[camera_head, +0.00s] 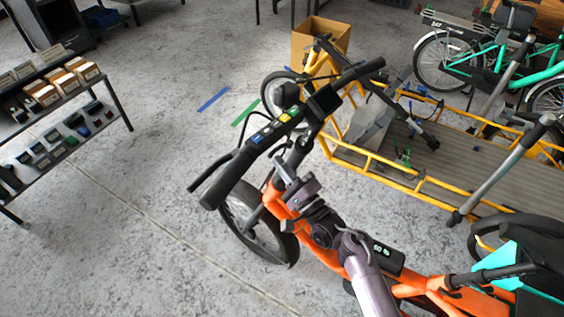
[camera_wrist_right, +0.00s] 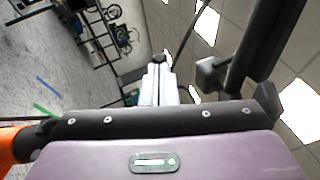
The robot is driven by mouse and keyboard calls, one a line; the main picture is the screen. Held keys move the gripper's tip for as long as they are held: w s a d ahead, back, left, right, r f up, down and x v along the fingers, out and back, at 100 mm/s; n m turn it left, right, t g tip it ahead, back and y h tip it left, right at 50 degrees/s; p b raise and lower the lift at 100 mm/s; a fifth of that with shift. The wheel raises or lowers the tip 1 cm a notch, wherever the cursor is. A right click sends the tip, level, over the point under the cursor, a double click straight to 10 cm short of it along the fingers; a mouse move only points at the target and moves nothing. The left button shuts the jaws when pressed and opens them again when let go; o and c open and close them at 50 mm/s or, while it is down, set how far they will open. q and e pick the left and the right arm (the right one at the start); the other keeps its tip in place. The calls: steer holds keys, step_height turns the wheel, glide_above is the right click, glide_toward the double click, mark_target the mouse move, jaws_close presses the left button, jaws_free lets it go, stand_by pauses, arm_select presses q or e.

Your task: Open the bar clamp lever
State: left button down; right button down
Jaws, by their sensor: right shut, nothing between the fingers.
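The orange bike (camera_head: 279,205) stands in the middle of the head view, with its black handlebar (camera_head: 240,164) and dark stem (camera_head: 301,148) above the front wheel. My right arm comes up from the bottom. The right gripper (camera_head: 283,167) is shut and empty beside the stem, below the handlebar. In the right wrist view the shut fingers (camera_wrist_right: 160,80) point away from the camera. A dark post (camera_wrist_right: 247,65) with a short dark piece (camera_wrist_right: 210,74) stands to their right. I cannot make out the clamp lever for certain. My left gripper is not in view.
A yellow cargo bike (camera_head: 420,188) with a flat bed stands close behind on the right. A cardboard box (camera_head: 318,42) and a teal bike (camera_head: 480,62) are farther back. A shelf with small boxes (camera_head: 82,68) stands at the left.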

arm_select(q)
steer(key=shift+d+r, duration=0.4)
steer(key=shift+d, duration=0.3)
arm_select(e)
steer(key=shift+w+a+r, duration=0.3)
steer(key=shift+w+a, duration=0.15)
steer(key=shift+a, duration=0.3)
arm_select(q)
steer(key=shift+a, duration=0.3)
